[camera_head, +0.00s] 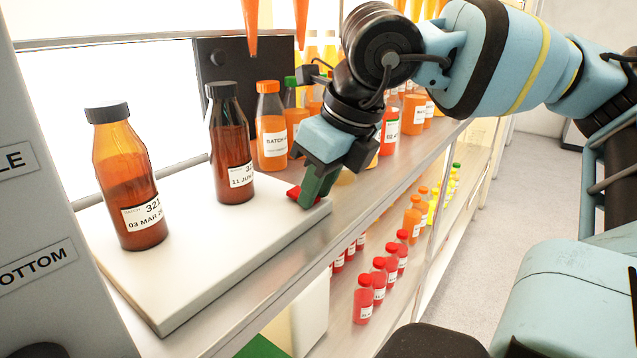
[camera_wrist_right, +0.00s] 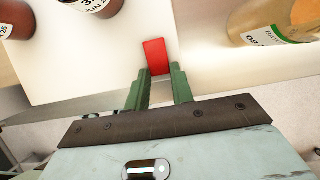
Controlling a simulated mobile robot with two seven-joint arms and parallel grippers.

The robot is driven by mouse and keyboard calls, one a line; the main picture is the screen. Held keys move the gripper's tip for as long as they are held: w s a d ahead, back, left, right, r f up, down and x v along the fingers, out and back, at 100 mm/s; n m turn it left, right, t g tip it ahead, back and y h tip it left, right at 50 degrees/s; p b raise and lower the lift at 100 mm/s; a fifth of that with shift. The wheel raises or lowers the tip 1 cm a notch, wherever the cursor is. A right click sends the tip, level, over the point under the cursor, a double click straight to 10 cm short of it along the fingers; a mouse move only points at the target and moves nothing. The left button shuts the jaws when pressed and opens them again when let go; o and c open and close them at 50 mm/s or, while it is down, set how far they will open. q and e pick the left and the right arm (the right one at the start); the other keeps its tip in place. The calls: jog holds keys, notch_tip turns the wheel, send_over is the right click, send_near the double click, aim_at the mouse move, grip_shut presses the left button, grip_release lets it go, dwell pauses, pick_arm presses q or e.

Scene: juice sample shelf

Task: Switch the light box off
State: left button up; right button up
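The light box has a white base (camera_head: 215,255) and a brightly glowing back panel (camera_head: 150,110). A red switch (camera_head: 293,192) sits at the base's right end; it also shows in the right wrist view (camera_wrist_right: 156,55). Two amber bottles with black caps stand on the base, a left one (camera_head: 128,180) and a right one (camera_head: 230,145). My right gripper (camera_head: 313,190) is low over the switch, its green fingers partly covering it in the head view. Contact cannot be told. My left gripper is out of view.
An orange-capped bottle (camera_head: 270,128) and more bottles stand behind and right of my gripper. A lower shelf holds small red-capped bottles (camera_head: 379,278). Orange cone tips (camera_head: 251,30) hang above. The base's front middle is clear.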

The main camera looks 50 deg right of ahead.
jog(key=c, duration=0.4)
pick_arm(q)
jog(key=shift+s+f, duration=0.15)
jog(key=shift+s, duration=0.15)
pick_arm(e)
jog(key=shift+o, duration=0.2)
jog(key=shift+w, duration=0.1)
jog(key=shift+w+r+g, duration=0.2)
jog(key=shift+w+g, duration=0.1)
jog(key=shift+g, duration=0.8)
jog(key=shift+w+r+g+b, duration=0.15)
jog(key=shift+g+b, duration=0.15)
jog(key=shift+g, duration=0.3)
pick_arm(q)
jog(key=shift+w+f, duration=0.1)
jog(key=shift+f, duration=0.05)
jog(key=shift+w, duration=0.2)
pick_arm(e)
jog(key=o, duration=0.9)
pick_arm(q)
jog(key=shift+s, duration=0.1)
pick_arm(e)
jog(key=shift+o, duration=0.4)
